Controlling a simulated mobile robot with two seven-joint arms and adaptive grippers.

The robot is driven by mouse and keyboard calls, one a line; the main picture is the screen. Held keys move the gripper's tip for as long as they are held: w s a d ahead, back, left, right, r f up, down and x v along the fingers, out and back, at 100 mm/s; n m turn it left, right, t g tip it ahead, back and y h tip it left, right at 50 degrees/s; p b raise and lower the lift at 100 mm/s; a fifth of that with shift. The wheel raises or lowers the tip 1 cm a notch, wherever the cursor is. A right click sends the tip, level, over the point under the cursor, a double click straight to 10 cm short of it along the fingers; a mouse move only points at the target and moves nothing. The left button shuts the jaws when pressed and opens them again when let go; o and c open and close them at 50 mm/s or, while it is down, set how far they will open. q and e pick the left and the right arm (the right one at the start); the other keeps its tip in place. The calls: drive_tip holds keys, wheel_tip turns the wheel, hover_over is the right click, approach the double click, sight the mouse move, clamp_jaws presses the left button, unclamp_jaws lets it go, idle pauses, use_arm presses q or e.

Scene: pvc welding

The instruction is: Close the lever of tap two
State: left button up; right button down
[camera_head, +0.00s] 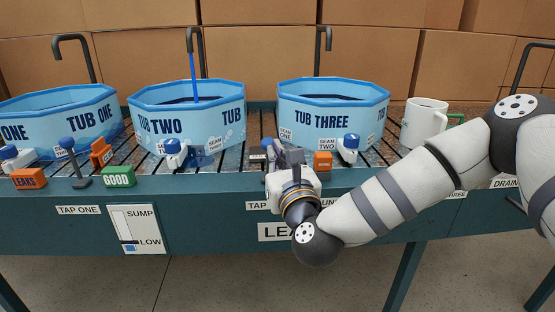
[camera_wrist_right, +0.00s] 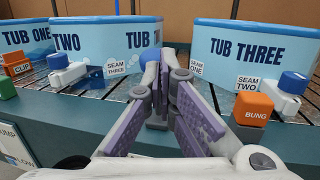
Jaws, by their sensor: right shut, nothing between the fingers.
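Tub two (camera_head: 205,125) is a blue octagonal tub with a blue stream of water (camera_head: 194,78) falling into it from a dark spout. A label that starts with TAP (camera_head: 257,205) on the bench front is partly covered by my right arm. A small blue knob (camera_head: 267,142) shows just behind my right gripper (camera_head: 280,152); it looks like the lever of tap two, its stem hidden. In the wrist view the blue knob (camera_wrist_right: 149,56) peeks out left of the fingertips. My right gripper (camera_wrist_right: 166,70) is shut and empty, close to the knob; contact cannot be told. My left gripper is not in view.
Tub three (camera_head: 333,110) stands right of my gripper, with a white mug (camera_head: 424,122) beyond. Tap one's lever (camera_head: 73,160) stands upright at left, near a green GOOD block (camera_head: 118,176) and an orange LEAKS block (camera_head: 29,179). An orange BUNG block (camera_wrist_right: 252,109) sits close right of my fingers.

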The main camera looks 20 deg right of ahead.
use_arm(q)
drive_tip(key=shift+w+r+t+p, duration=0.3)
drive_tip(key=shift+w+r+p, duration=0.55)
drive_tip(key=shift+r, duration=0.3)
use_arm(e)
drive_tip(key=w+r+g, duration=0.1)
drive_tip(key=w+d+g, duration=0.1)
drive_tip(key=w, duration=0.1)
drive_tip(key=shift+r, duration=0.4)
